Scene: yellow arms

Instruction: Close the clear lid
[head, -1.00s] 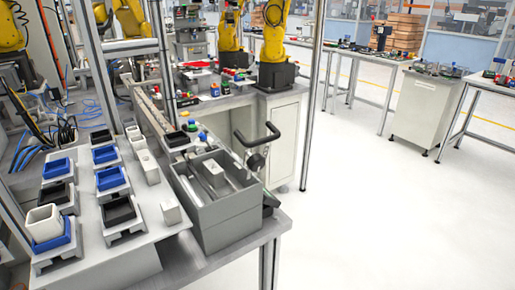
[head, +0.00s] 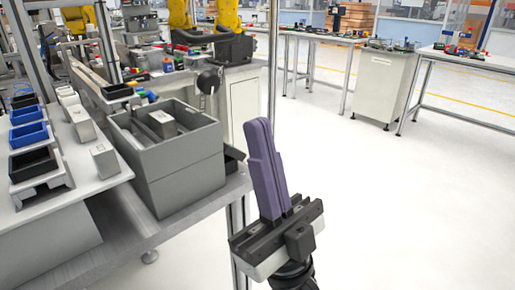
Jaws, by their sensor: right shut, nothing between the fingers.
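I cannot make out a clear lid in the head view. A grey open-topped box (head: 185,172) stands at the right end of the near workbench, with grey blocky parts inside. My right gripper (head: 259,128) has purple fingers pointing up, pressed together and empty. It shows to the right of the grey box, in front of the bench corner and apart from the box in the picture. My left gripper is not in view.
Black and blue trays (head: 28,137) sit on a white board left of the box, beside a small grey block (head: 104,160). A metal post (head: 273,70) rises behind my gripper. Yellow robot arms (head: 226,14) stand at the back. The white floor (head: 400,200) at right is open.

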